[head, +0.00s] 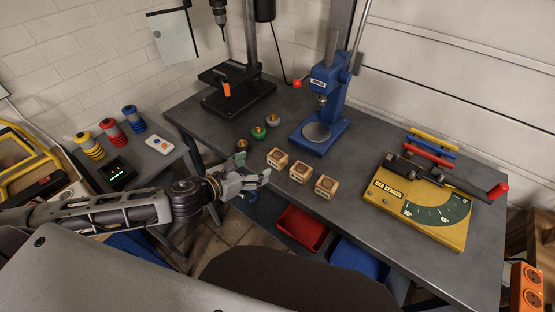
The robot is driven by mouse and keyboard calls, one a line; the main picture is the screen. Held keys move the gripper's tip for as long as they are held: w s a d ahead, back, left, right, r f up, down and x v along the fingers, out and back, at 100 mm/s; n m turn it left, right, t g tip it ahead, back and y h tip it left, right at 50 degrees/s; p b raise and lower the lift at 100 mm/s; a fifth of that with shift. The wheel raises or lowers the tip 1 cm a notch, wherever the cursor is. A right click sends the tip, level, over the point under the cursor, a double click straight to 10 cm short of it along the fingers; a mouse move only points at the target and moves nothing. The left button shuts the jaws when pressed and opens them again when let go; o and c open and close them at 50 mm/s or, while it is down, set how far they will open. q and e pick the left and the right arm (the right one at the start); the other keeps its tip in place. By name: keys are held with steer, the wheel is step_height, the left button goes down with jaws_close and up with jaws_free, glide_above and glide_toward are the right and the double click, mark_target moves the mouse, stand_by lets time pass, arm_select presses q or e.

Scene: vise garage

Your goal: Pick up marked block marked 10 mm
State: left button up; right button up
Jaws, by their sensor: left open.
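Three small wooden blocks stand in a row near the front edge of the grey workbench (375,195): a left block (277,159), a middle block (300,172) and a right block (326,186). Each has a dark round mark on top and a label on its front. The labels are too small to read, so I cannot tell which is marked 10 mm. My left gripper (254,168) is open and empty at the bench's front edge, just left of the left block and apart from it. My right gripper is not in view.
Three small round pieces (259,132) sit behind the blocks. A blue press (325,105) stands behind them, and a yellow bar bender (420,205) is at the right. A red bin (302,228) and a blue bin (358,258) are below the front edge. Bench between blocks and bender is clear.

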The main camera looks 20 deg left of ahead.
mark_target(277, 156)
arm_select(q)
steer(key=shift+w+f, duration=0.1)
steer(key=shift+w, duration=0.05)
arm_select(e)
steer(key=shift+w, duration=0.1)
arm_select(q)
steer(key=shift+x, duration=3.65)
steer(key=shift+w+d+f+p, duration=0.1)
steer(key=shift+w+d+p, duration=0.2)
steer(key=shift+w, duration=0.15)
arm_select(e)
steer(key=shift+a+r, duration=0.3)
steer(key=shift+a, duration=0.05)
arm_select(q)
steer(key=shift+w, duration=0.1)
steer(key=shift+w+d+f, duration=0.25)
steer(key=shift+w+d, duration=0.1)
steer(key=shift+w, duration=0.25)
steer(key=shift+x, duration=1.7)
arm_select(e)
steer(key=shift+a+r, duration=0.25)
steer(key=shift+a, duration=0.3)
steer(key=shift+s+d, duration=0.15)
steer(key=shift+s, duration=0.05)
